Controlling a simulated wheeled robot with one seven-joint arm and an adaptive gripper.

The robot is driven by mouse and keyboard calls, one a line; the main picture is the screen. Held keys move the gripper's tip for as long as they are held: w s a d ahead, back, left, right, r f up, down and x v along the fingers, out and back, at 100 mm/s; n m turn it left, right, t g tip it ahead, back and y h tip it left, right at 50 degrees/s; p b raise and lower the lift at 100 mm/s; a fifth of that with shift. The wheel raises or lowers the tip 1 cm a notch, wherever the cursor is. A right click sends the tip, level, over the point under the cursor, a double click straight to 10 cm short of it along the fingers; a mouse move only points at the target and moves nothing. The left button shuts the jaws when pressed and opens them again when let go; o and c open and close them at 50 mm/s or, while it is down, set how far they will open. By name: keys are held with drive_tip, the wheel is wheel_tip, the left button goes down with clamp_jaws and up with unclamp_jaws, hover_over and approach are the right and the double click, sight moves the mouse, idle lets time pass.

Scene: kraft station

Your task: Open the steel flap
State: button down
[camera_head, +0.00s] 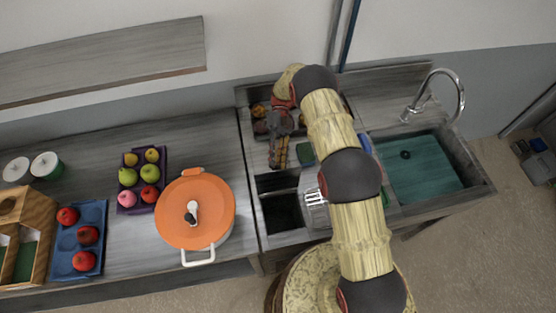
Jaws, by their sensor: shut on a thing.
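A grey panel (279,182), which looks like the steel flap, lies in the counter unit in the middle of the camera_head view. A dark open compartment (282,211) shows just in front of it. My gripper (278,164) reaches down at the panel's far side, its fingers close together. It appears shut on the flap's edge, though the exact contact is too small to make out. My arm hides the right part of the unit.
An orange-lidded pot (178,215) stands left of the unit. Fruit trays, one purple (133,185) and one blue (68,240), lie farther left. A sink with a teal basin (420,170) and a curved tap (460,95) is at right.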

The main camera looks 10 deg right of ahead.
drive_tip(key=c, duration=1.5)
unclamp_jaws()
drive_tip(key=shift+c, duration=0.2)
wheel_tip(320, 180, up, 10)
drive_tip(key=shift+f, duration=0.1)
